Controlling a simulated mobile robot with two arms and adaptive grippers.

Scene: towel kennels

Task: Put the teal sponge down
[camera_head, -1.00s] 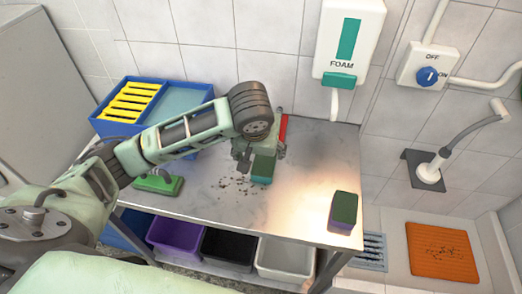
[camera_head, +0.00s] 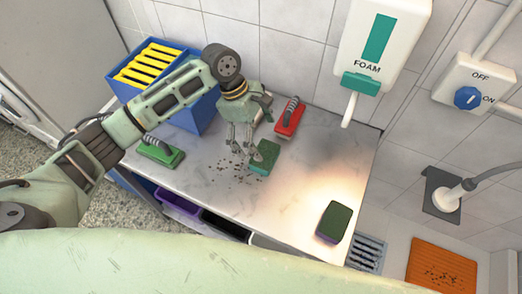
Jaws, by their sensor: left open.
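The teal sponge (camera_head: 265,157), with a green upper face, lies on the metal table near its middle. My left gripper (camera_head: 241,146) points down just left of the sponge, its fingers apart. One finger is close to the sponge's left edge; I cannot tell if they touch. Nothing shows between the fingers. My right gripper is not in view.
Dark crumbs (camera_head: 240,170) lie by the sponge. A red brush (camera_head: 288,120), a green brush (camera_head: 161,152) and a green-and-purple sponge (camera_head: 334,222) also rest on the table (camera_head: 285,195). A blue bin (camera_head: 196,110) stands at the back left. A foam dispenser (camera_head: 385,45) hangs on the wall.

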